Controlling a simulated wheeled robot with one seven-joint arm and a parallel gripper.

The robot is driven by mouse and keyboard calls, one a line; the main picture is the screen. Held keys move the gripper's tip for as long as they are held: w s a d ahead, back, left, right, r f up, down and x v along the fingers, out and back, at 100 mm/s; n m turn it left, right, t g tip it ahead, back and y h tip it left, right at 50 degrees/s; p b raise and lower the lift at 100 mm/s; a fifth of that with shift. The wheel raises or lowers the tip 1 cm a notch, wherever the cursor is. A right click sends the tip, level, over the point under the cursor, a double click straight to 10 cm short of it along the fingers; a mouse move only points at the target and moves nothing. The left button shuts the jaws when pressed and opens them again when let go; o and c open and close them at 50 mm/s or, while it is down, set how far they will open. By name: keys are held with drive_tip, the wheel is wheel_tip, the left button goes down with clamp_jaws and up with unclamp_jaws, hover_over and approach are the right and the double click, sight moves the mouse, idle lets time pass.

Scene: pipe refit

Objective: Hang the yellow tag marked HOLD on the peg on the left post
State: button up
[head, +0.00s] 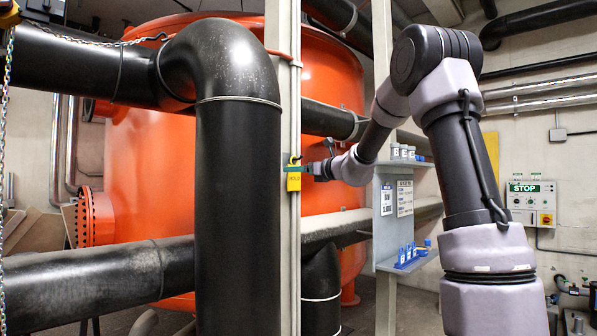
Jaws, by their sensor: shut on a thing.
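The yellow tag (294,182) hangs upright against the pale left post (284,80), with small dark lettering on its face and a small loop at its top. My gripper (298,168) reaches in from the right and is shut on the tag near its top. The tag appears in front of the post or very close to it; I cannot tell whether they touch. The peg cannot be made out clearly, and I cannot tell whether the tag's loop is around it.
A thick black pipe (238,210) with an elbow stands close to the left of the post. An orange tank (150,165) is behind. A grey shelf unit (383,215) with small containers stands right of the post, near my arm. A control panel (531,204) is on the right wall.

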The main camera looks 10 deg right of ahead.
drive_tip(key=o, duration=1.2)
